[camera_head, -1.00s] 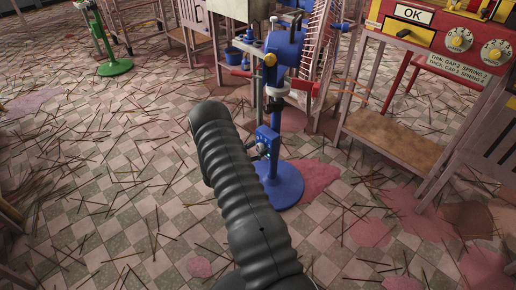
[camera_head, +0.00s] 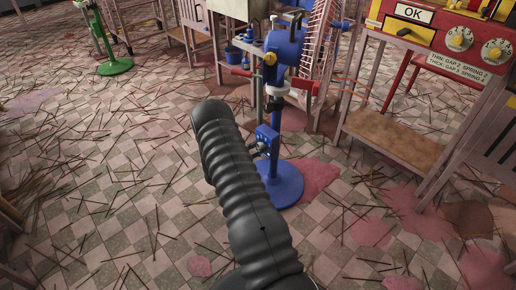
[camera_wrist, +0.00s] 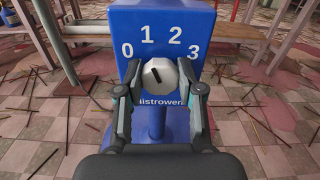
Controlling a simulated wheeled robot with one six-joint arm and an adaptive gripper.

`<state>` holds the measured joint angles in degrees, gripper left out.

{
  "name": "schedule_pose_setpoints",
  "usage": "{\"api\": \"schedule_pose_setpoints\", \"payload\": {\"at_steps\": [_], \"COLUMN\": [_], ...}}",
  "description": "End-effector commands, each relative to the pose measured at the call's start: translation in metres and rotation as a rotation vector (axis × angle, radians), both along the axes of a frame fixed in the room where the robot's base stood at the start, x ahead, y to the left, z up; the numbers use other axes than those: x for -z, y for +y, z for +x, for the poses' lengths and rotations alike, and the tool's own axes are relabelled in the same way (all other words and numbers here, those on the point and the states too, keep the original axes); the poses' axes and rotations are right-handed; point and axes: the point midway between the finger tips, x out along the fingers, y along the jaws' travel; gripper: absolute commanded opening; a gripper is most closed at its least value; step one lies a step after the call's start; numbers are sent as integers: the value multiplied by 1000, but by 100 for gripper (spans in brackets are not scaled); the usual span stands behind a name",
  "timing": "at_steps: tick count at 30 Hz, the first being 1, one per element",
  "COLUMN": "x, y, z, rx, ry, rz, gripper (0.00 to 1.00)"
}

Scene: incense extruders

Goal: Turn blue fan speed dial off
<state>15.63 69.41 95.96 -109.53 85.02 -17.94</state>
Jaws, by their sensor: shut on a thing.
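The blue fan (camera_head: 283,50) stands on a round blue base (camera_head: 284,188) in the head view. Its blue control box (camera_head: 267,135) is on the pole. In the wrist view the blue panel (camera_wrist: 190,18) fills the upper middle, with white numbers 0, 1, 2 and 3. Below them is the silver round dial (camera_wrist: 161,79), its dark mark slanting to the upper left, around the 0 and 1 side. My gripper (camera_wrist: 161,92) has a finger on each side of the dial and is shut on it. In the head view my gripper (camera_head: 257,149) is small beside the box.
A green stand (camera_head: 115,66) is at the far left. A red and yellow machine (camera_head: 440,30) sits on a table at the right, with a wooden shelf (camera_head: 395,133) below. Thin sticks litter the checkered floor. Open floor lies left of the fan.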

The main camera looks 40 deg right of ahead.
Motion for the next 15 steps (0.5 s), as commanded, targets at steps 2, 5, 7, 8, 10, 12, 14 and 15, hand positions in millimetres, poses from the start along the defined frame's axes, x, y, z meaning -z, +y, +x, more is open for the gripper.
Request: {"api": "schedule_pose_setpoints", "payload": {"at_steps": [2, 5, 7, 8, 10, 12, 14, 15], "x": [1, 2, 2, 2, 2, 2, 1, 1], "y": [0, 0, 0, 0, 0, 0, 0, 0], "z": [0, 0, 0, 1, 1, 1, 1, 1], "rx": [0, 0, 0, 0, 0, 0, 0, 0], "ry": [31, 90, 141, 163, 220, 277, 327, 359], "rz": [-2, -7, -11, -13, -17, -22, -26, -28], "gripper": [2, 2, 2, 2, 2, 2, 2, 2]}}
